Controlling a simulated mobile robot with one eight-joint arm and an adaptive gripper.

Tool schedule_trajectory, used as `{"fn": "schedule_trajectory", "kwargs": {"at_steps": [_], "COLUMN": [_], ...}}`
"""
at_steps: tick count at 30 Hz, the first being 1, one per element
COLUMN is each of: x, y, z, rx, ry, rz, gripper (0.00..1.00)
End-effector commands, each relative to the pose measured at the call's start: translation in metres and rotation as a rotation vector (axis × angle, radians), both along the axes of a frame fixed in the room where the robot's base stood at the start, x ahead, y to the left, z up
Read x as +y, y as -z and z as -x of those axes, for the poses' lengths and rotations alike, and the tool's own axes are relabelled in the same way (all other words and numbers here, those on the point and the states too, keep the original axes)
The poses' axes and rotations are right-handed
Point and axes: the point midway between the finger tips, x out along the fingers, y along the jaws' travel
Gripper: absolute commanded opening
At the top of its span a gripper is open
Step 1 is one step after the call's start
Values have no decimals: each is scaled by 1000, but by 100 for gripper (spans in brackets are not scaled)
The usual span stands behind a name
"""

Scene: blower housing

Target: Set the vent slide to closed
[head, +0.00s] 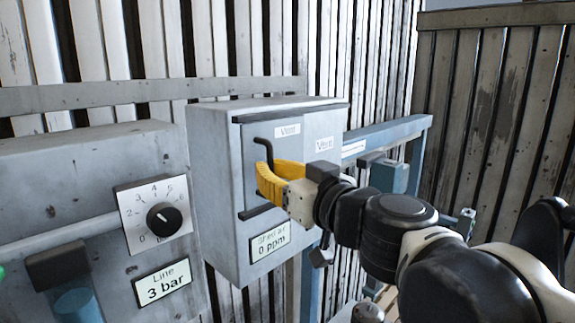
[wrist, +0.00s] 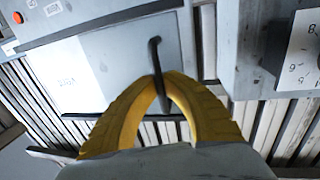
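The vent slide (head: 287,150) is a light grey plate on the front of a grey box, between an upper and a lower dark rail. The plate also shows in the wrist view (wrist: 120,50). A bent black handle (head: 264,146) stands out from it. In the wrist view the handle (wrist: 155,52) runs down between my yellow fingers. My gripper (head: 264,172) is at the handle, with its fingertips (wrist: 163,76) drawn together around it. The fingers hide part of the plate and the handle's lower end in the head view.
A "0 ppm" label (head: 270,242) is low on the box front. A panel at left carries a dial (head: 164,218) and a "3 bar" label (head: 161,284). A blue-grey frame (head: 385,134) stands at right. Slatted walls (head: 497,120) are behind.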

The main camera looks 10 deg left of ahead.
Motion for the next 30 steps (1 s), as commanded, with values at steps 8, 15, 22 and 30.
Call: {"fn": "schedule_trajectory", "kwargs": {"at_steps": [8,15,22,30], "x": [1,1,-1,-29], "y": [1,1,0,1], "z": [2,1,3,36], "rx": [0,1,1,0], "ry": [-5,-4,-2,0], "rz": [0,-1,-1,0], "gripper": [0,32,32,32]}}
